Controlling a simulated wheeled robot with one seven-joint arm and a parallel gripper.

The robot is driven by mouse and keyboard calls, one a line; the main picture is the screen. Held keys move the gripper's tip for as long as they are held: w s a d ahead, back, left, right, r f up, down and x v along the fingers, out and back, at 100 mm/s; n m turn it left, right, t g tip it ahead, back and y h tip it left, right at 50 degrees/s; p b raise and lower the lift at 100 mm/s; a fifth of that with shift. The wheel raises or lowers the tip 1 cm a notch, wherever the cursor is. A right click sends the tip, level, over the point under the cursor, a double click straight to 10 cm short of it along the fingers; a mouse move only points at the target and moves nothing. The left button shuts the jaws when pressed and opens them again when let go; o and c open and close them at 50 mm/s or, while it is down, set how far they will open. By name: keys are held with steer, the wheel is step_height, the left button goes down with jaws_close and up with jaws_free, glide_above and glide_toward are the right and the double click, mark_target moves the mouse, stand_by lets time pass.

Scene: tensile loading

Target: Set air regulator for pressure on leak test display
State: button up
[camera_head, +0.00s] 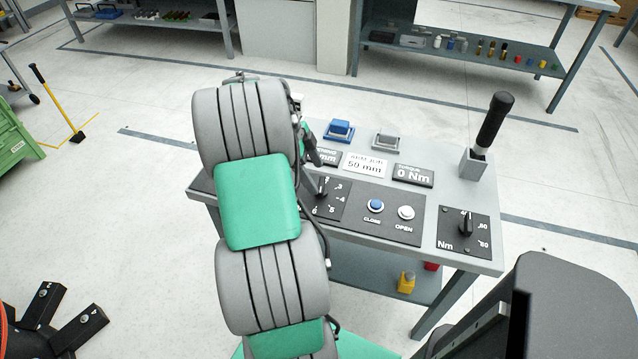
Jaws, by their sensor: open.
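A small light-grey table carries a control panel (348,222). A dark dial plate (330,209) at its left has a black knob (322,187) and numbers such as 3, 4, 5 and 6; my arm hides its left part. Small displays stand behind: one reading "mm" (328,156), partly hidden, a white one reading "50 mm" (365,167), and a black one reading "0 Nm" (413,176). No label reading leak test is legible. My gripper (315,158), mostly hidden behind my arm, is open just above and behind the dial knob; contact cannot be told.
Blue CLOSE (375,205) and white OPEN (406,213) buttons sit right of the dial. A second knob (466,224) marked Nm is further right. A tall black-handled lever (490,128) rises at the back right. Blue (340,130) and grey (386,141) blocks stand behind the displays.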

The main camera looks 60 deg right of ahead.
mark_target(320, 184)
steer(key=x, duration=0.4)
steer(key=c, duration=1.4)
